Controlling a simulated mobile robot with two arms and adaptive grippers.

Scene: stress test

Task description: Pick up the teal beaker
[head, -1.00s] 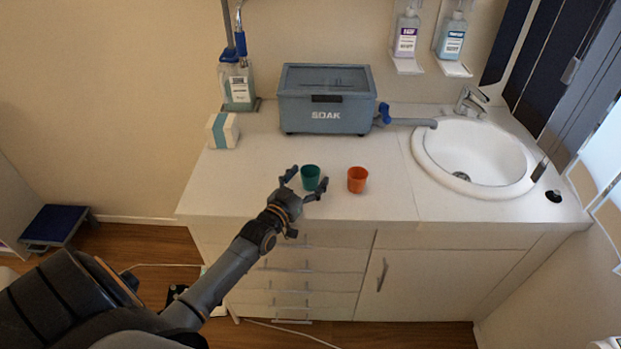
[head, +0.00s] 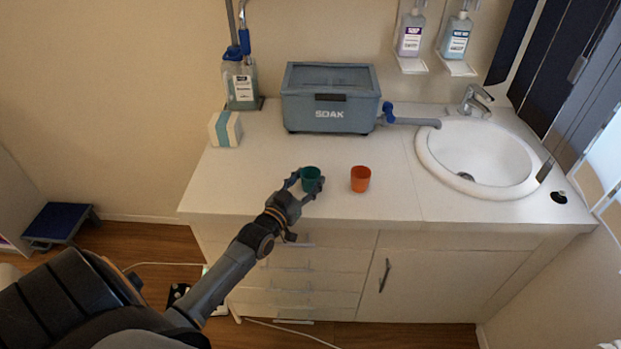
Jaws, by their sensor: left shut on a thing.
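The teal beaker (head: 311,177) is a small dark green-teal cup, upright at the front of the white counter. My left gripper (head: 308,183) reaches it from the front left. Its fingers are shut on the beaker, one on each side. I cannot tell whether the beaker's base touches the counter. My right gripper is not in view.
An orange cup (head: 360,179) stands close to the right of the beaker. Behind are a grey SOAK box (head: 331,100), a small white and teal box (head: 225,129) and a bottle (head: 240,85). A sink (head: 478,158) is at the right. The counter (head: 270,160) is otherwise clear nearby.

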